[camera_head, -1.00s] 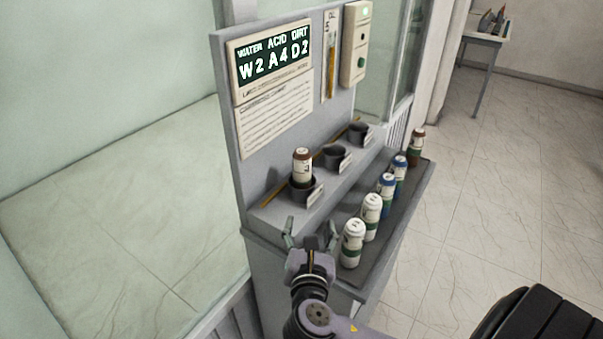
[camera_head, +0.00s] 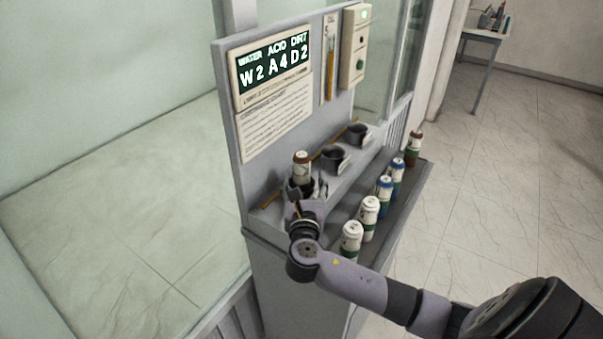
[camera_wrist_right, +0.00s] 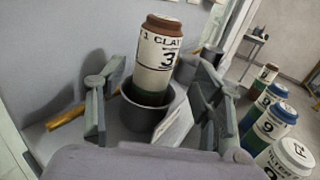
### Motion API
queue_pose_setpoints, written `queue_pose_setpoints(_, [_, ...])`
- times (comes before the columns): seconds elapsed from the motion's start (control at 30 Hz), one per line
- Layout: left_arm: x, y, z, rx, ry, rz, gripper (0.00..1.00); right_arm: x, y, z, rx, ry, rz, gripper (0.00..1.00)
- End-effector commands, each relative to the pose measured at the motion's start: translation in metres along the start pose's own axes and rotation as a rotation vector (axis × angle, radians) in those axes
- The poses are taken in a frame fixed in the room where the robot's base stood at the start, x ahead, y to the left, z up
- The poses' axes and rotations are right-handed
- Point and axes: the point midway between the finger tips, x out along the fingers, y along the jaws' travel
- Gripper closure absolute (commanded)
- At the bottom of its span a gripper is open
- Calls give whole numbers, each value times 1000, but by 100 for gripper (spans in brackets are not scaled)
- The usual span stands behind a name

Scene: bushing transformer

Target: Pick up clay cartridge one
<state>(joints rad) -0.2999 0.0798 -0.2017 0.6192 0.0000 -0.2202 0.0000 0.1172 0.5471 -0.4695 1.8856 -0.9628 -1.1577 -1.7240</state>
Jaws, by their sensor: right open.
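Clay cartridge one (camera_head: 301,164) has a brown cap and a white label. It stands upright in the leftmost dark cup on the console's ledge. My right gripper (camera_head: 306,191) is at that cup, just in front of and below the cartridge. In the wrist view its open fingers (camera_wrist_right: 153,92) stand on both sides of the cup and cartridge, with gaps to the cartridge. My left gripper is out of view.
Two empty dark cups (camera_head: 334,157) (camera_head: 359,134) stand farther along the ledge. Several cartridges line the lower shelf (camera_head: 342,214) at the right: white-capped (camera_head: 351,242), blue-capped (camera_head: 384,188) and brown-capped (camera_head: 413,148). A sign panel (camera_head: 273,72) rises behind the ledge.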

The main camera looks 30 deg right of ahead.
Motion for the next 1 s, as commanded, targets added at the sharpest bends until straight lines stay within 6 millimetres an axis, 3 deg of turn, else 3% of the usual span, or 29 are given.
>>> queue_pose_setpoints(0.4, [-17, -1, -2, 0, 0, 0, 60, 48, 6, -4, -1, -1, -1, 39])
queue_pose_setpoints(0.67, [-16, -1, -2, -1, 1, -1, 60, 51, 6, -5, 0, 0, 1, 39])
queue_pose_setpoints(1.0, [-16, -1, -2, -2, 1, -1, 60, 51, 6, -5, -1, 0, 0, 61])
